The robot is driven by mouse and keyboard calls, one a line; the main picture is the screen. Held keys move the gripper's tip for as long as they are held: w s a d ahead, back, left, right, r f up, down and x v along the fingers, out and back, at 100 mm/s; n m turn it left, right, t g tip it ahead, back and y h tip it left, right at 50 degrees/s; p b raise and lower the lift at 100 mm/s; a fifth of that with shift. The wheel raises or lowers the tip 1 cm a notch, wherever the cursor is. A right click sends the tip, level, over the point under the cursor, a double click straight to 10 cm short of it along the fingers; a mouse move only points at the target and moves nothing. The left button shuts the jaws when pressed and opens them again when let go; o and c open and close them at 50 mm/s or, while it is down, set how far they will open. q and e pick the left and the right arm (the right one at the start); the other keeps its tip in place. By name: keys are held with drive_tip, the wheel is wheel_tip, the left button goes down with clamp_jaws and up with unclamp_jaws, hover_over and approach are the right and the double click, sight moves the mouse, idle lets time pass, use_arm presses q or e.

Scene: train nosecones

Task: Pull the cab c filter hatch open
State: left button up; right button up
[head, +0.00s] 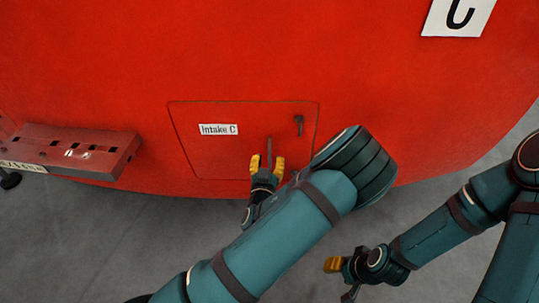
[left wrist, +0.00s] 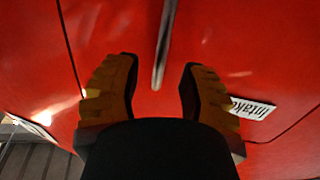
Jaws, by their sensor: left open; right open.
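The filter hatch (head: 215,155), labelled "Intake C" (head: 218,129), is a red panel low on the red nosecone and looks flush with it. A thin upright handle bar (head: 269,148) stands near its lower middle, and a small dark latch (head: 298,125) sits at its upper right. My left gripper (head: 267,163) is open at the bar's lower end, its yellow fingers on either side. In the left wrist view the bar (left wrist: 163,45) runs between the open fingers (left wrist: 158,95), apart from both. My right gripper (head: 341,270) is open and empty, low and away from the hatch.
A red step ledge (head: 75,150) juts out left of the hatch. A white "C" sign (head: 458,16) is at the upper right of the nosecone. Grey floor (head: 130,235) lies clear below. My left forearm covers the area right of the hatch's lower corner.

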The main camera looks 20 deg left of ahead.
sight(269, 156)
use_arm(q)
drive_tip(key=shift+w+a, duration=0.15)
drive_tip(key=shift+w, duration=0.6)
drive_tip(key=shift+w+a, duration=0.1)
drive_tip(key=shift+w, duration=0.65)
clamp_jaws()
